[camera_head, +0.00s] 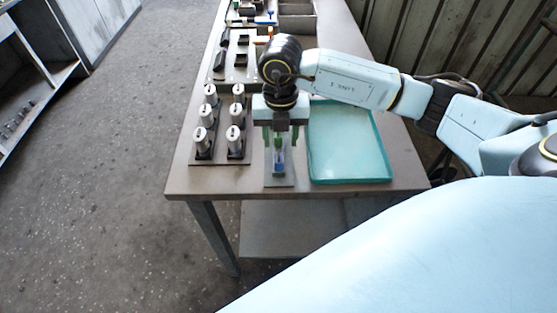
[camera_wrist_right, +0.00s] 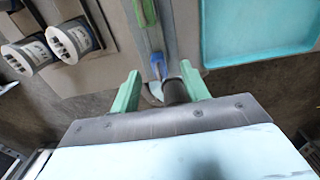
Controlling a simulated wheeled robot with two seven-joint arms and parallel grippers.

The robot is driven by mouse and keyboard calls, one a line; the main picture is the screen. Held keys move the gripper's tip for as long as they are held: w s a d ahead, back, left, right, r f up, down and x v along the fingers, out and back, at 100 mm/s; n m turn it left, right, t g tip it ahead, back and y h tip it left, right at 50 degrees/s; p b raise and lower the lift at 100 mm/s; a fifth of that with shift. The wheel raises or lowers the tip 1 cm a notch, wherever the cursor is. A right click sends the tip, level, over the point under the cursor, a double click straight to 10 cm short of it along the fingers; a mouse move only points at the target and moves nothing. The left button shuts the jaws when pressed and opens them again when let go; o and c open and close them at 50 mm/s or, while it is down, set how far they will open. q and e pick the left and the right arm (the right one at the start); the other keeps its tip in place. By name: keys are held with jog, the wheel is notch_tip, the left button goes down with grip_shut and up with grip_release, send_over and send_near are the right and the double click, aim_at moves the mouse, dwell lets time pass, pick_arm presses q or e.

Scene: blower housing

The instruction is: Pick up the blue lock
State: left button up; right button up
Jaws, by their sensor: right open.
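A small blue piece, which looks like the blue lock (camera_head: 281,168), is on a narrow grey plate (camera_head: 279,183) near the table's front edge. In the right wrist view the blue lock (camera_wrist_right: 158,66) lies in line with a green piece (camera_wrist_right: 145,12) on the same strip. My right gripper (camera_head: 281,143) points down over the plate with its green fingers apart. In the right wrist view the right gripper (camera_wrist_right: 161,80) has a finger on each side of the blue lock's line. Whether the fingers touch it cannot be told. My left gripper is not in view.
A teal tray (camera_head: 349,178) lies empty just right of the gripper. Several silver cylinders (camera_head: 203,138) stand in dark holders on the left. Further back are a board with dark parts (camera_head: 241,60), another small blue item (camera_head: 265,19) and grey bins (camera_head: 297,9).

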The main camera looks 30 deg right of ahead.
aim_at(279, 157)
jog(key=shift+s+a+f, duration=0.1)
jog(key=shift+a+f, duration=0.05)
jog(key=shift+f, duration=0.9)
jog(key=shift+s+a+f, duration=0.15)
jog(key=shift+f, duration=0.85)
jog(key=shift+s+a+f, duration=0.1)
jog(key=shift+a+f, duration=0.05)
jog(key=shift+f, duration=0.9)
jog(key=shift+c, duration=0.3)
jog(key=c, duration=0.8)
